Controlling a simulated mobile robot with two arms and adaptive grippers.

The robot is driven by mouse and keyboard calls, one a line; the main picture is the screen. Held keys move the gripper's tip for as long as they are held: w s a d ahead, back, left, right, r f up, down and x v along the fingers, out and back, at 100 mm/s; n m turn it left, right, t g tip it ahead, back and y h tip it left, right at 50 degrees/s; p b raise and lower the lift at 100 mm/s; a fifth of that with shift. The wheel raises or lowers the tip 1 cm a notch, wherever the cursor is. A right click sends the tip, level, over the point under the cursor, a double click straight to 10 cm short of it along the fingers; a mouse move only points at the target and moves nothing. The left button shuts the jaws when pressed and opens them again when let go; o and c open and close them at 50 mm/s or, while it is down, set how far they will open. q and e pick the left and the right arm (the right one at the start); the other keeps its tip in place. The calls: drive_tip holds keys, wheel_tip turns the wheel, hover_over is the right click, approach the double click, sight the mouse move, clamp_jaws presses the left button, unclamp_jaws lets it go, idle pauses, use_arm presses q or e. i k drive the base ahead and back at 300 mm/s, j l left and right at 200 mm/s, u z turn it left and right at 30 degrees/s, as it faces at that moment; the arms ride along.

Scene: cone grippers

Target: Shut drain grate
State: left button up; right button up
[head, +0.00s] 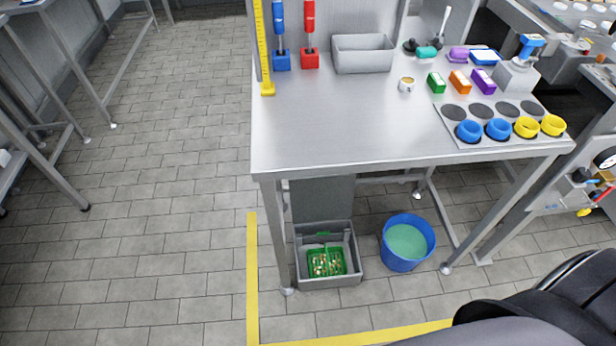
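Under the steel table, a grey open-topped box (332,281) stands on the tiled floor and looks like the drain. A flat dark grey panel (322,200) stands upright at its back edge and looks like its raised lid or grate. I cannot make out a hinge. Inside the box is a green basket (326,262) holding small pale and brownish bits. The box's top is uncovered. Neither of my grippers is in the head view.
A blue bucket (408,246) with greenish liquid stands right of the box. The steel table (340,130) overhangs both, with a leg (275,235) close to the box's left side. Yellow floor tape (252,285) runs farther left.

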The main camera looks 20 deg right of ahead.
sight(326, 198)
drive_tip(key=i+j+u, duration=0.15)
drive_tip(key=j, duration=0.35)
drive_tip(key=i+j+u, duration=0.2)
drive_tip(key=i+j, duration=0.2)
drive_tip(key=i+j+u, duration=0.15)
drive_tip(key=i+j, duration=0.15)
drive_tip(key=j, duration=0.15)
drive_tip(key=i+j+z, duration=0.2)
drive_tip(key=i, duration=0.15)
drive_tip(key=i+z, duration=0.15)
drive_tip(key=i, duration=0.25)
drive_tip(key=i+j+z, duration=0.2)
drive_tip(key=i, duration=0.15)
drive_tip(key=i+z, duration=0.8)
drive_tip(key=i+j+z, duration=0.15)
drive_tip(key=z, duration=0.25)
drive_tip(key=i+j+z, duration=0.65)
drive_tip(key=z, duration=0.15)
drive_tip(key=i+j+z, duration=0.1)
drive_tip(key=z, duration=0.4)
drive_tip(key=i+j+z, duration=0.25)
drive_tip(key=z, duration=0.25)
drive_tip(key=i+j+z, duration=0.15)
drive_tip(key=z, duration=0.35)
drive_tip(key=j+z, duration=0.5)
drive_tip(key=i+j+z, duration=0.1)
drive_tip(key=j+z, duration=0.15)
drive_tip(key=z, duration=0.25)
